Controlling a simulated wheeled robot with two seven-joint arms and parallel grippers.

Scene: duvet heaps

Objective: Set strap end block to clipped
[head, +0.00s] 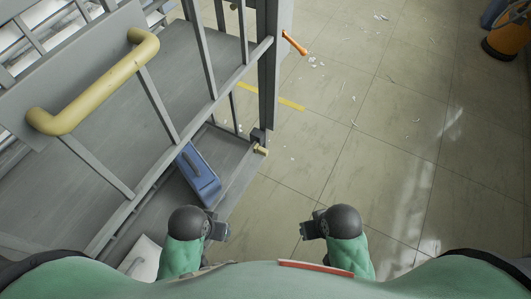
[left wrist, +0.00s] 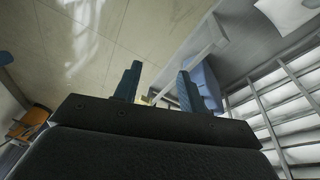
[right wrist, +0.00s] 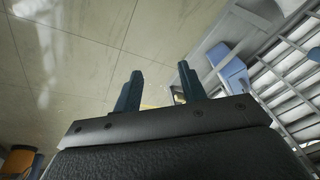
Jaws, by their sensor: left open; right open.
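I cannot tell for sure which thing is the strap end block. A small cream block (head: 261,150) sits at the lower corner of a grey metal rack, beside a dark fitting (head: 258,136) on the post; whether it is clipped cannot be made out. My left gripper (head: 221,231) is low in the head view, short of the rack; its open fingers (left wrist: 157,85) hold nothing. My right gripper (head: 306,231) is to its right over the floor; its open fingers (right wrist: 158,88) are empty too. Both are apart from the cream block.
The grey rack (head: 203,50) with a yellow handle (head: 95,85) fills the left. A blue box (head: 198,175) lies on its low shelf. The tiled floor on the right is mostly clear, with scraps and an orange object (head: 505,40) far off.

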